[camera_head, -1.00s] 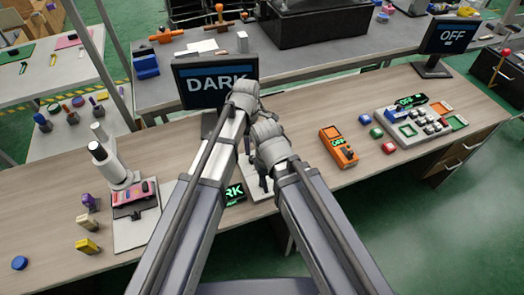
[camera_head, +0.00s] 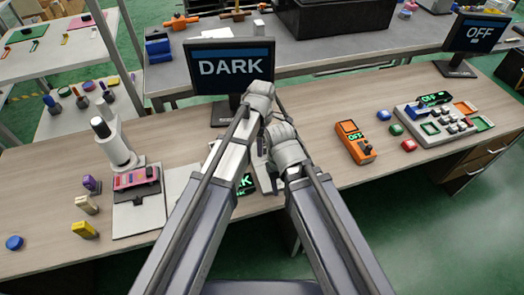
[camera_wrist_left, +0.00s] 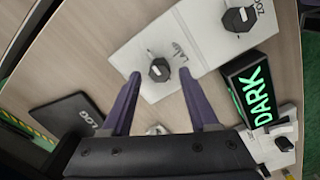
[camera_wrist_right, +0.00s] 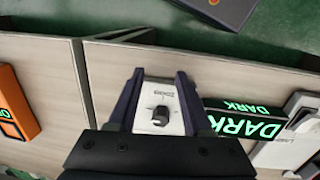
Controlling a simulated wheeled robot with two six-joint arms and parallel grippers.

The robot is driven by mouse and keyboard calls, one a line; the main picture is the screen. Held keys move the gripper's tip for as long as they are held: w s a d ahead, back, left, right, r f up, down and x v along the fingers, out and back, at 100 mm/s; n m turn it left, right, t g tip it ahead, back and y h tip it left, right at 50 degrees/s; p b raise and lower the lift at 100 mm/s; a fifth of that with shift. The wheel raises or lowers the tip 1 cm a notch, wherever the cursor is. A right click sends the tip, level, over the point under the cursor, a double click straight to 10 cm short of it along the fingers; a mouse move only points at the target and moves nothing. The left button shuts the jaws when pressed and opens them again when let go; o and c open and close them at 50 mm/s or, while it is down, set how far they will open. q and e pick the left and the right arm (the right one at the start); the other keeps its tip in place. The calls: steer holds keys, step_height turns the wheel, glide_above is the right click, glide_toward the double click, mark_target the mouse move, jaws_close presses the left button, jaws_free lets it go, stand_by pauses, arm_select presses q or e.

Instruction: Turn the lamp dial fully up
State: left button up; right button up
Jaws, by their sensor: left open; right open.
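The lamp dial (camera_wrist_left: 159,69) is a dark knob with a light pointer line on a white panel labelled LAMP (camera_wrist_left: 182,52), in the left wrist view. My left gripper (camera_wrist_left: 161,76) is open, its fingertips on either side of the dial in the picture; contact cannot be told. A second dark knob (camera_wrist_left: 240,17) sits farther along, beside a ZOOM label. In the right wrist view, my right gripper (camera_wrist_right: 160,75) is open, with a dark knob (camera_wrist_right: 160,116) on a white plate seen between its fingers. A box display (camera_wrist_left: 252,92) reads DARK in green. In the head view, my forearms hide the dials.
A monitor (camera_head: 230,67) reading DARK stands behind my arms. A microscope-like stand (camera_head: 118,145) is at left. An orange device (camera_head: 354,142) and a button panel (camera_head: 437,124) are at right, near coloured buttons. Bare wood lies between the monitor and orange device.

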arm_select(q)
steer(key=shift+f, duration=0.4)
jaws_close()
stand_by(0.4)
